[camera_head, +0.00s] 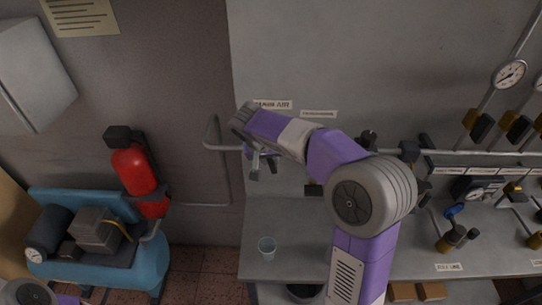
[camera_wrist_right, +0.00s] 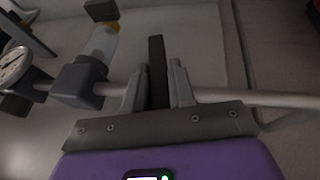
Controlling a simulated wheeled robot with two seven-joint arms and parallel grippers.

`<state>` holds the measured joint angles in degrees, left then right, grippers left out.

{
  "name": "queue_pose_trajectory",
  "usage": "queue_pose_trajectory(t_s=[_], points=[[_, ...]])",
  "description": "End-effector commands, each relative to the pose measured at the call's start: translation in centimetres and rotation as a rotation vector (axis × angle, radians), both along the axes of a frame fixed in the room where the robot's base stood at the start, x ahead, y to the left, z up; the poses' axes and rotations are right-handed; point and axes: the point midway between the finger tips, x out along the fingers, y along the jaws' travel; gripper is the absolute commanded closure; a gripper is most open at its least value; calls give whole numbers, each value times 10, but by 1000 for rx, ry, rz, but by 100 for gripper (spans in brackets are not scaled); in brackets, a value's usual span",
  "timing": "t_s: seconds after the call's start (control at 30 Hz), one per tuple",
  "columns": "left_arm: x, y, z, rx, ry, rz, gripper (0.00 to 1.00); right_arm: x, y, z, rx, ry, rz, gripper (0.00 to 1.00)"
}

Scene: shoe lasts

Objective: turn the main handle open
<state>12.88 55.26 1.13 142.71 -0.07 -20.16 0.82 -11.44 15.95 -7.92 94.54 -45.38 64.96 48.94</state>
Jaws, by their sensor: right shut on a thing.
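The main handle is a dark, flat lever (camera_wrist_right: 158,72) in the right wrist view. It stands between the two grey fingers of my right gripper (camera_wrist_right: 157,88), which is shut on it. A grey pipe (camera_wrist_right: 280,99) runs crosswise behind the fingers. In the head view my right gripper (camera_head: 262,165) is at the wall pipe, below a label reading "MAIN AIR" (camera_head: 272,104), partly covered by my arm. The handle cannot be made out there. My left gripper is out of view; only a bit of that arm shows at the lower left.
A red fire extinguisher (camera_head: 136,172) and a blue compressor (camera_head: 150,262) stand at the left. Gauges (camera_head: 509,74) and several valves line the wall at the right. A dial gauge (camera_wrist_right: 14,68) shows in the wrist view.

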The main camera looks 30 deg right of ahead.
Motion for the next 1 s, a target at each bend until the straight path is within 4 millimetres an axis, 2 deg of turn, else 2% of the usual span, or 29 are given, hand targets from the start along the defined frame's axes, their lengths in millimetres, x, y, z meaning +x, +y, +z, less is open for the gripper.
queue_pose_trajectory(t_s=[0.5,1.0], points=[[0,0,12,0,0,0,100,4,7,-2,-421,255,3,100],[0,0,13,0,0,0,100,6,10,-8,-825,500,2,100]])
